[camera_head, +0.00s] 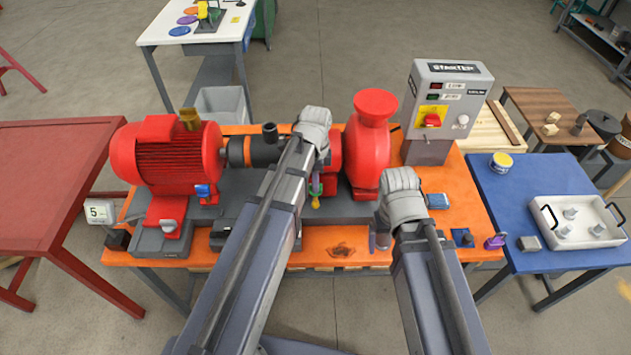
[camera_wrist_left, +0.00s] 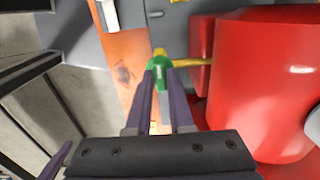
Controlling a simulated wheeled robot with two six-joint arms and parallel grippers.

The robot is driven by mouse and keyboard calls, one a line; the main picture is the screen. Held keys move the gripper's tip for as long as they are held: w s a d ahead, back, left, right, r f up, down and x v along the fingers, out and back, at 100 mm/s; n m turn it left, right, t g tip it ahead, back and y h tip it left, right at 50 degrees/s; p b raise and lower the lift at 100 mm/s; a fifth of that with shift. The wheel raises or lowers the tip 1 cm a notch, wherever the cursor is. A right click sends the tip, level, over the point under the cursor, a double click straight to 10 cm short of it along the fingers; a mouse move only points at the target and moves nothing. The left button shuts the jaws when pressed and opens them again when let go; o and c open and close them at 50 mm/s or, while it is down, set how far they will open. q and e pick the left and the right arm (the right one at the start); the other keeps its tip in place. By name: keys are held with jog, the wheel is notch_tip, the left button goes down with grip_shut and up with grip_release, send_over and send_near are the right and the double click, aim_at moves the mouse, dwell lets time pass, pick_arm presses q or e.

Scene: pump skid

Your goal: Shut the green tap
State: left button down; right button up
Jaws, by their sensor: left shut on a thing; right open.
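The green tap (camera_head: 315,187) is small and sits on the front of the pump, left of the big red pump casing, partly hidden by my left arm. In the left wrist view the tap's green handle (camera_wrist_left: 159,73) lies between the fingers, with a yellow pipe (camera_wrist_left: 192,63) running right toward red metal. My left gripper (camera_head: 317,176) is shut on the green handle; its purple fingers (camera_wrist_left: 160,85) show on both sides of it. My right gripper (camera_head: 379,238) is open and empty, low in front of the casing.
The red pump casing (camera_head: 370,148) stands close to the right of the tap. A red motor (camera_head: 168,158) is at the left and a grey starter box (camera_head: 444,100) at the right. The orange bench front (camera_head: 340,250) is mostly clear.

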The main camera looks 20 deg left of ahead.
dwell(0.3)
pick_arm(q)
jog(key=c, duration=0.8)
grip_release()
notch_tip(320, 180, up, 8)
jog(key=p, duration=0.8)
jog(key=shift+f, duration=0.1)
